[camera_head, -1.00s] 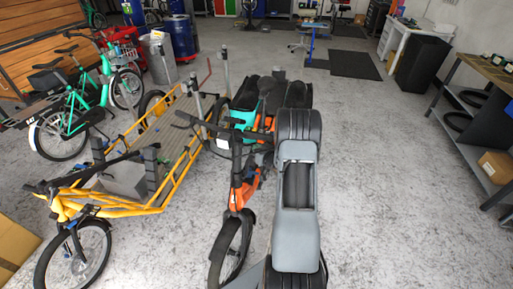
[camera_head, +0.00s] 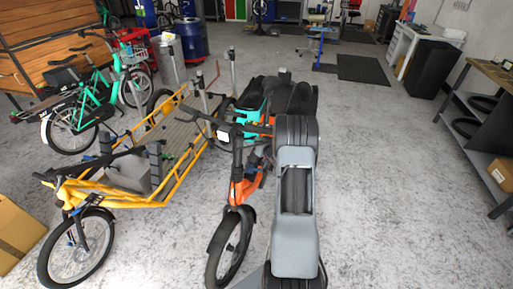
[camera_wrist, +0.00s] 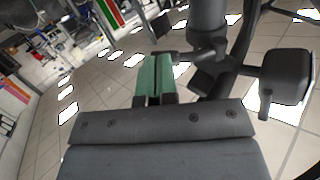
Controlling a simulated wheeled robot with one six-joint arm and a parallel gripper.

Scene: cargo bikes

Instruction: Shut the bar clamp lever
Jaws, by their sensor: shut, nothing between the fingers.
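My gripper (camera_wrist: 154,78) shows as two green fingers lying side by side, shut and empty, in the wrist view. A black arm with a blocky end (camera_wrist: 287,75) is at the right. I cannot tell which dark part is the clamp lever. In the head view, an orange cargo bike (camera_head: 240,190) with a dark handlebar stands left of my arm.
A yellow cargo bike (camera_head: 150,187) stands to the left, with a green bike (camera_head: 75,125) behind it. A workbench (camera_head: 490,150) is at the right edge. A cardboard box (camera_head: 15,235) is at the lower left. The floor right of my arm is clear.

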